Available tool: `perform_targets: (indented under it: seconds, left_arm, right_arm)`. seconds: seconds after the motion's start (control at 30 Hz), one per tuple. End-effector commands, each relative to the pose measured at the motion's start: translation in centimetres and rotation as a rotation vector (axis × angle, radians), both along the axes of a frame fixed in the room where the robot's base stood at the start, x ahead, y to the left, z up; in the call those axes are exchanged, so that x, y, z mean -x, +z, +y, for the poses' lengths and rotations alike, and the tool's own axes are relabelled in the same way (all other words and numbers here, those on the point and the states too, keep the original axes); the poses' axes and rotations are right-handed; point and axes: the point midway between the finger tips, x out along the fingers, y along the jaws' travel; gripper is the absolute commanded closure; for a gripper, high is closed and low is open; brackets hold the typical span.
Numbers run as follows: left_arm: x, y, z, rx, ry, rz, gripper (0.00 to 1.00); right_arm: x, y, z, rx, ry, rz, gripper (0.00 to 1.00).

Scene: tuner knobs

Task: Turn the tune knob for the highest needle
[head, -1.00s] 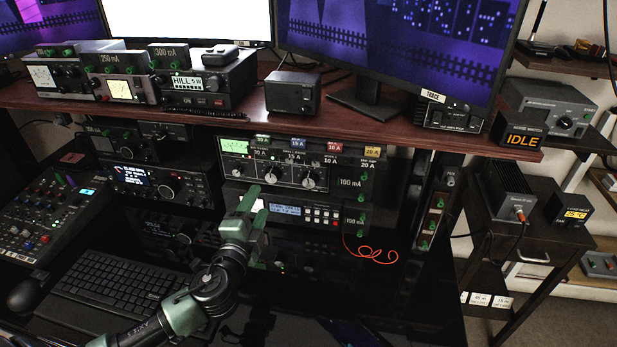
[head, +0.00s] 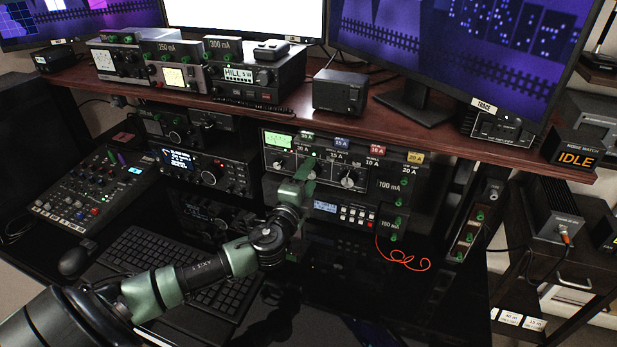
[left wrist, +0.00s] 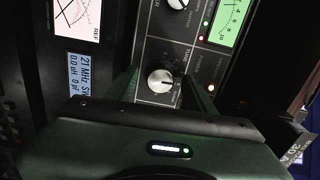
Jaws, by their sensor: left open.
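The tuner panel (head: 400,170) shows in the head view with a lit green meter (head: 279,140) and a row of pale knobs, one of them (head: 350,177) clear to the right of my gripper. My left gripper (head: 303,176) is in front of this panel and hides part of the row. In the left wrist view, the open left gripper (left wrist: 161,92) has a finger on each side of a round silver knob (left wrist: 160,77). I cannot tell whether the fingers touch it. The green meter (left wrist: 226,22) is at the upper right there; its needle is hard to make out. My right gripper is out of view.
Another knob (left wrist: 178,3) is close by at the top of the left wrist view. A blue display (left wrist: 82,75) is to the left. The wooden shelf (head: 380,120) overhangs the panel. A red wire (head: 405,262) curls below it, and a keyboard (head: 190,270) lies under my arm.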

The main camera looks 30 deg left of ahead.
Motion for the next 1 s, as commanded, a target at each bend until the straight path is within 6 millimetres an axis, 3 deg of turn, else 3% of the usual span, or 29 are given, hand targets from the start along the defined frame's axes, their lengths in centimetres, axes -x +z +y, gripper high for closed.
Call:
perform_targets:
  seconds: [0.07,0.23,0.4,0.7,1.0]
  left_arm:
    - [0.0,0.0,0.0,0.0,0.0,0.0,0.52]
    - [0.0,0.0,0.0,0.0,0.0,0.0,0.99]
    - [0.0,0.1,0.0,-0.026,0.0,0.007,1.0]
    - [0.1,0.1,0.0,-0.309,0.001,0.076,1.0]
    - [0.1,-0.1,0.0,-0.341,0.0,0.083,1.0]
  right_arm:
    - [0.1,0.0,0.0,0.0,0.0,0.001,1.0]
    - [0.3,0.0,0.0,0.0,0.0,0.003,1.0]
    - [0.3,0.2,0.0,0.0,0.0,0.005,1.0]
    - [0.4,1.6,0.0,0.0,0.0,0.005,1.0]
    - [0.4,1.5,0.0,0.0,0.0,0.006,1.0]
